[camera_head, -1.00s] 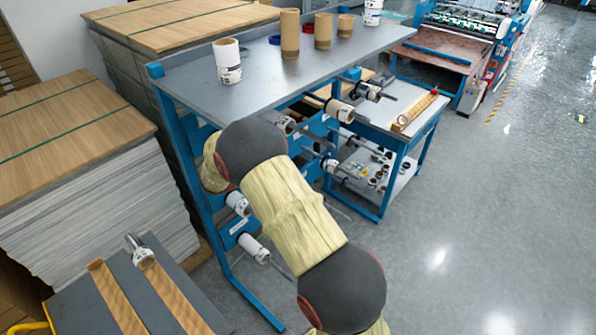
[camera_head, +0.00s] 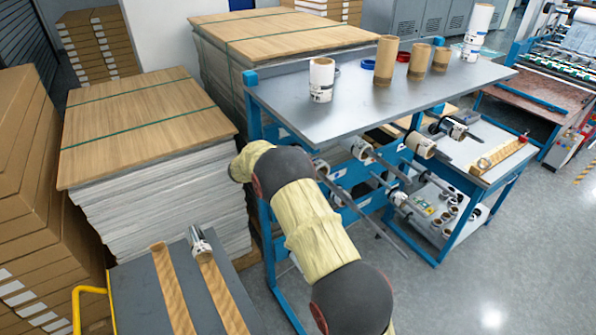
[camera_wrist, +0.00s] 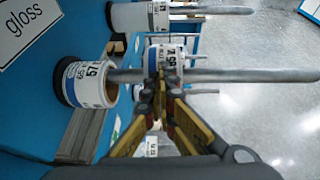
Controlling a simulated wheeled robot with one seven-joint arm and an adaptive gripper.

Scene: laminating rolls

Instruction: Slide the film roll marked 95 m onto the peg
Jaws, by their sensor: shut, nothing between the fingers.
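In the wrist view my gripper (camera_wrist: 161,88) is shut and empty, its yellow fingers close together in front of a grey peg (camera_wrist: 240,75). A white film roll with a black end (camera_wrist: 90,82) sits at the left, base end of that peg. Its label seems to read 57 and 65. Another roll (camera_wrist: 167,57), seemingly marked 65, is partly hidden behind the fingertips. A third roll (camera_wrist: 140,17) is on a peg at the top. I cannot make out a 95 m marking. In the head view my arm hides the gripper; a white roll (camera_head: 321,80) stands on the rack top.
The blue rack's grey top (camera_head: 370,100) also carries brown cores (camera_head: 386,60) and a tall white roll (camera_head: 478,32). Long pegs (camera_head: 380,220) stick out towards the aisle. A grey cart top (camera_head: 150,300) is at lower left. Stacked sheets (camera_head: 150,170) stand behind; floor is open at right.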

